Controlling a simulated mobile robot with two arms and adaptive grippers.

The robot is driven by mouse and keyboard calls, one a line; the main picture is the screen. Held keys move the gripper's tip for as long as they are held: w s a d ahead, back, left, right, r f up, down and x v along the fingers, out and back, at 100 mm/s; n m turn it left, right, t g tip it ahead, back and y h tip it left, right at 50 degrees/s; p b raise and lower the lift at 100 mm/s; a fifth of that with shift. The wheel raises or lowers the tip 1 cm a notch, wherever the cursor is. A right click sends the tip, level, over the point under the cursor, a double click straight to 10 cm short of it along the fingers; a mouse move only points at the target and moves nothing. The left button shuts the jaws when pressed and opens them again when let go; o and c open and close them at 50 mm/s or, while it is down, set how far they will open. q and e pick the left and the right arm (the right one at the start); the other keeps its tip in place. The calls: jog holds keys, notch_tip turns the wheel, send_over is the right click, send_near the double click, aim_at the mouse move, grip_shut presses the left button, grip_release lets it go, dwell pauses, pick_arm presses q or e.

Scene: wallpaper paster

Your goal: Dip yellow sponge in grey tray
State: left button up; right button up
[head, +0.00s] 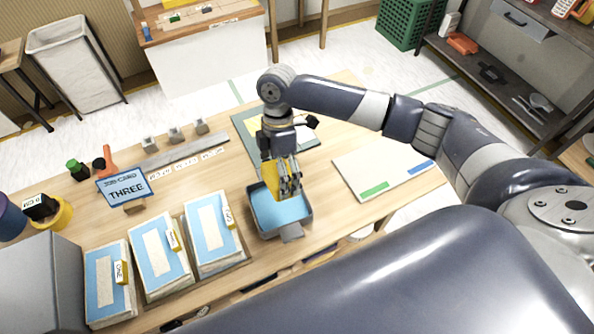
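The grey tray (267,232) stands on the wooden table near its front edge, with a light blue surface inside. My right gripper (288,187) points down over the back part of the tray. It is shut on the yellow sponge (270,173), which sits between its fingers and is partly hidden by them. The sponge's lower end overlaps the tray's blue inside in the picture; I cannot tell whether it touches. My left gripper is not in view.
Three blue-and-white sheet stacks (210,232) lie left of the tray. A "THREE" card (126,187) stands behind them. A white board (375,172) with green and blue strips lies to the right. A metal ruler (180,150) and a green mat (245,124) lie farther back.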

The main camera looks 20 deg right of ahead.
jog(key=shift+w+a+r, duration=0.15)
jog(key=shift+a+r, duration=0.05)
jog(key=shift+a, duration=0.1)
jog(key=shift+a+f, duration=0.1)
jog(key=shift+w+f+b, duration=0.1)
jog(key=shift+f+b, duration=0.4)
jog(key=shift+b, duration=0.1)
jog(key=shift+f+b, duration=2.95)
jog(key=shift+f, duration=0.65)
jog(key=shift+f, duration=0.1)
jog(key=shift+f, duration=0.6)
